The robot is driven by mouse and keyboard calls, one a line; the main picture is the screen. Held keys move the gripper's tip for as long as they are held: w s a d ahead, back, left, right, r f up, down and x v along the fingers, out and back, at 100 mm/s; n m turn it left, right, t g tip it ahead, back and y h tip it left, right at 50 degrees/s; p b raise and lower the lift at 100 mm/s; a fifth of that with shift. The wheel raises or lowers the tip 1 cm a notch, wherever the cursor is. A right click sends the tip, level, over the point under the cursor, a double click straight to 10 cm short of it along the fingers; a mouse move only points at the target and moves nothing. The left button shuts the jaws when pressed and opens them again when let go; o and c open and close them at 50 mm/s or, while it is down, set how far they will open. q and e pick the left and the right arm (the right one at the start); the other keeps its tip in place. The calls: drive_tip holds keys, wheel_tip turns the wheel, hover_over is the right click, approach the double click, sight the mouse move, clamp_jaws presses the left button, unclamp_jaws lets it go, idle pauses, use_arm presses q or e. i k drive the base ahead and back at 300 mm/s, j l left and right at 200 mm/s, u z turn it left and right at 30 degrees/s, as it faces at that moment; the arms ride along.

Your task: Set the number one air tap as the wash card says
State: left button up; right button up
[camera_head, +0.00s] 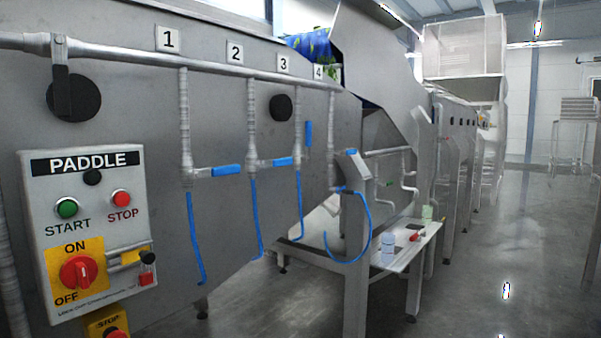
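The number one plate (168,39) is on the steel wash tank at the left. Below it a ribbed pipe (185,120) drops to the number one air tap. Its blue lever (226,170) points right, roughly level. A blue hose (196,240) hangs beneath. The number two tap's blue lever (283,161) also lies roughly level, while number three's blue lever (308,133) stands upright. The number four plate (318,72) is farther right; its lever position is unclear. I cannot make out a readable wash card. Neither gripper is in view.
A PADDLE control box (95,220) with buttons and a red switch projects at the near left. Open floor (500,250) lies to the right.

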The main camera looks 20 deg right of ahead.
sight(220, 171)
drive_tip(key=z, duration=0.15)
drive_tip(key=u, duration=2.7)
drive_tip(key=k+l, duration=0.1)
drive_tip(key=l, duration=0.35)
drive_tip(key=l+u, duration=0.1)
drive_tip(key=l, duration=0.35)
drive_tip(key=k+l, duration=0.15)
drive_tip(key=l, duration=0.3)
drive_tip(key=k+l, duration=0.1)
drive_tip(key=l, duration=0.35)
drive_tip(key=k+l+u, duration=0.1)
drive_tip(key=l, duration=0.35)
